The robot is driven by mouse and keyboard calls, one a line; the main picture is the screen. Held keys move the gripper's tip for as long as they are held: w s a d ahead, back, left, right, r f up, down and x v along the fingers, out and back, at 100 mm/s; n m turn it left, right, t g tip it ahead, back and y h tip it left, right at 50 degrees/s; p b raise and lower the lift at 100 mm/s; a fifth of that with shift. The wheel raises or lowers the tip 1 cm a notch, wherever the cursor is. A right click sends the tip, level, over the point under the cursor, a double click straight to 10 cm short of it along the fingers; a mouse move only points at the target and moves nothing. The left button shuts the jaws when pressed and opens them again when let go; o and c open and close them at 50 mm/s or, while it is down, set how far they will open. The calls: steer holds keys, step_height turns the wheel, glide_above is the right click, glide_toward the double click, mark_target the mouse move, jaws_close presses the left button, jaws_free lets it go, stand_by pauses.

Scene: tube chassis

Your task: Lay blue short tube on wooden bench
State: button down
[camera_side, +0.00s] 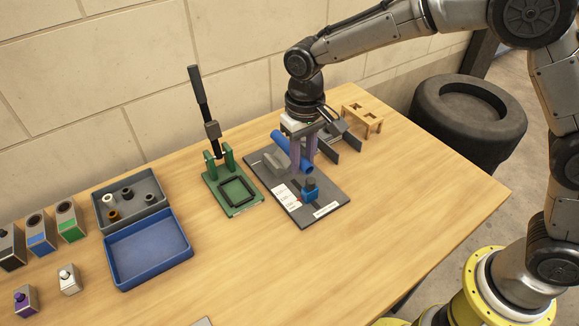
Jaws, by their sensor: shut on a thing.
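The blue short tube (283,146) is held tilted between the fingers of my gripper (303,160). The gripper is shut on it, and a finger hides part of its length. The tube is over the dark grey plate (326,189), which carries white labels and a small blue clamp (310,190). I cannot tell whether the tube touches anything on the plate. The wooden bench (400,215) lies under all of this.
A green press (232,190) with a tall black lever stands left of the plate. A grey tray (150,193) with small rings and an empty blue tray (150,245) lie farther left. A small wooden stand (364,118) is behind right. Bench to the front right is clear.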

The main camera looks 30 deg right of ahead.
steer(key=s+r, duration=0.2)
steer(key=s, duration=0.8)
stand_by(0.6)
steer(key=shift+w, duration=0.1)
